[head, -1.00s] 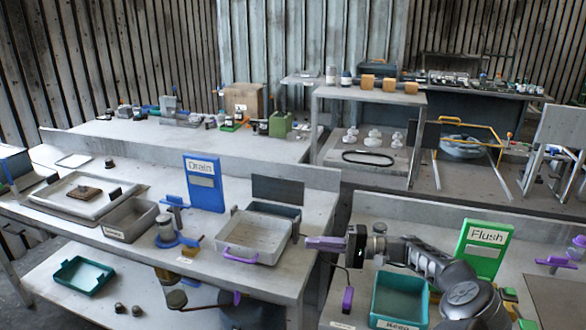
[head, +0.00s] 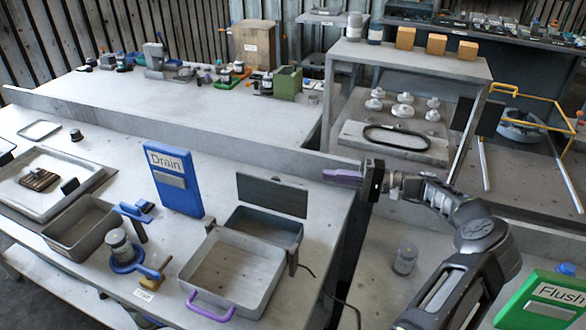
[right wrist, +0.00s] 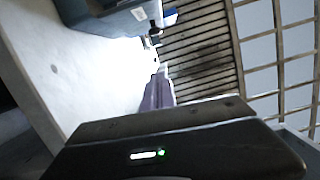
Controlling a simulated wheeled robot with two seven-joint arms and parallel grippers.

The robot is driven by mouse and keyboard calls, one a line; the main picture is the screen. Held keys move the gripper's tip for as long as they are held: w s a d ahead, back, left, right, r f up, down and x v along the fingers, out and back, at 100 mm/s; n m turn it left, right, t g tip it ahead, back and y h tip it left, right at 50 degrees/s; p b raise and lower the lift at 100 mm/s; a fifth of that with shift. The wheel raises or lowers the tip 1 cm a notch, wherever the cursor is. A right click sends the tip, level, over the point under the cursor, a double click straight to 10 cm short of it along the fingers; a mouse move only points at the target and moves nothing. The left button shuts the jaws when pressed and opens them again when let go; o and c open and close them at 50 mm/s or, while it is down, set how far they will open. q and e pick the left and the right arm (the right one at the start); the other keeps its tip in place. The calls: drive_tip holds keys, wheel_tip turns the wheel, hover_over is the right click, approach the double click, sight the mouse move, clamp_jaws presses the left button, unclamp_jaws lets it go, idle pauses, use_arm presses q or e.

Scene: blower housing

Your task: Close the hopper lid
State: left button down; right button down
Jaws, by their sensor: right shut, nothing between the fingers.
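The hopper (head: 240,225) is a dark grey box on the left bench, behind a light grey tray with a purple handle. Its dark grey lid (head: 272,195) stands raised at the back, so the hopper's mouth is open. My right gripper (head: 343,177) has purple fingers, shut and empty. In the head view it is right of the lid, pointing left towards it and apart from it. In the right wrist view the purple fingers (right wrist: 158,90) are together with nothing between them. My left gripper is not in view.
The purple-handled tray (head: 187,297) is in front of the hopper. A blue Drain sign (head: 176,180) stands left of the lid. A green Flush sign (head: 545,302) is at lower right. A clear jar (head: 404,258) stands below my right arm. The rear bench has a bare stretch.

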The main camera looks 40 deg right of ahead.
sight(274, 192)
drive_tip(key=w+a+p, duration=0.3)
drive_tip(key=w+a, duration=0.3)
drive_tip(key=a, duration=0.4)
drive_tip(key=shift+r+p, duration=0.3)
drive_tip(key=shift+r, duration=0.05)
drive_tip(key=shift+a, duration=0.1)
idle(0.4)
